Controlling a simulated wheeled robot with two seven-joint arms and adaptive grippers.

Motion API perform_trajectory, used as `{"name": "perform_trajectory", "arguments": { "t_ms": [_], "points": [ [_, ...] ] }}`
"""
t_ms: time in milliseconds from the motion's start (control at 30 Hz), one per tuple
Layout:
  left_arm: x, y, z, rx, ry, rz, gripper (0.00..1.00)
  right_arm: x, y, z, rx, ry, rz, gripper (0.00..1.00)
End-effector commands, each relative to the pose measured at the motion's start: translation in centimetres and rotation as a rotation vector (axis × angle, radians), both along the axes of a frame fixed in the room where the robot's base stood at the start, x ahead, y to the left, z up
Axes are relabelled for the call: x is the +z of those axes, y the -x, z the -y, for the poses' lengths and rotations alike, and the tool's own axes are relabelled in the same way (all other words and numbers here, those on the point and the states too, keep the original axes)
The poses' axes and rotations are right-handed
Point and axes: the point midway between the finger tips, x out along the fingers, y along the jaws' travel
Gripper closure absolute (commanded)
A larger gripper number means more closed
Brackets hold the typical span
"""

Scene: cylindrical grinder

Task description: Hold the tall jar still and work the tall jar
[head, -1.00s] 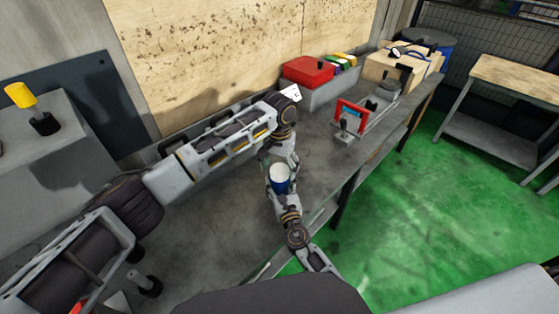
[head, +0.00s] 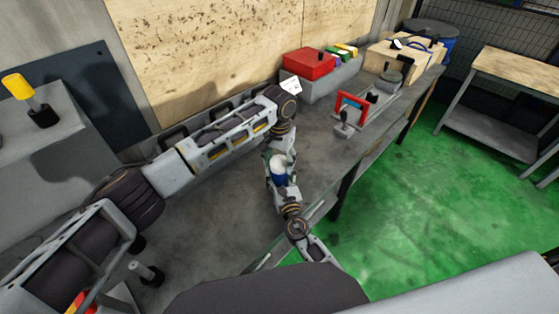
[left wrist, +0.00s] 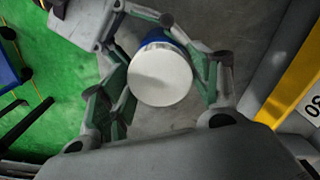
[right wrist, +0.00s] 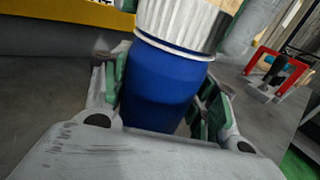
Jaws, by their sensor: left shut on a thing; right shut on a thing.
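The tall jar has a blue body (right wrist: 165,85) and a ribbed silver-white lid (left wrist: 160,76). In the head view the jar (head: 279,178) is held above the grey bench near its front edge. My right gripper (right wrist: 163,92) is shut on the blue body, one finger on each side. My left gripper (left wrist: 165,70) reaches in from above and is shut around the jar at its lid. Its fingers partly cover the jar in the head view, and the exact contact at the lid is hard to see.
A red box (head: 308,64) and a grey bin stand at the back of the bench (head: 210,215). A red-framed fixture (head: 352,105) stands to the right. A yellow-topped tool (head: 18,87) is at far left. Green floor lies beyond the bench edge.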

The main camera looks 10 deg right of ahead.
Motion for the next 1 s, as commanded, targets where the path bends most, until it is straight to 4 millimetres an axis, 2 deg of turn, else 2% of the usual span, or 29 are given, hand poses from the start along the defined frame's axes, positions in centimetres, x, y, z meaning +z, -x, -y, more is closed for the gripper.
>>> {"name": "perform_trajectory", "arguments": {
  "t_ms": [67,100,300,733,1000],
  "points": [
    [0.0,0.0,0.0,0.001,0.0,0.0,0.66,0.0,0.0,0.0,0.0,0.0,0.0,1.0],
    [0.0,0.0,0.0,0.001,0.0,0.0,0.36,0.0,0.0,0.0,0.0,0.0,0.0,1.0],
    [0.0,0.0,0.0,0.001,0.0,0.0,0.12,0.0,0.0,0.0,0.0,0.0,0.0,1.0],
    [0.2,0.0,0.0,0.001,0.0,0.0,0.12,0.0,0.0,0.0,0.0,0.0,0.0,1.0],
    [2.1,0.0,0.0,0.001,0.001,0.001,0.12,0.0,0.0,0.0,0.0,0.0,0.0,1.0]
  ]
}}
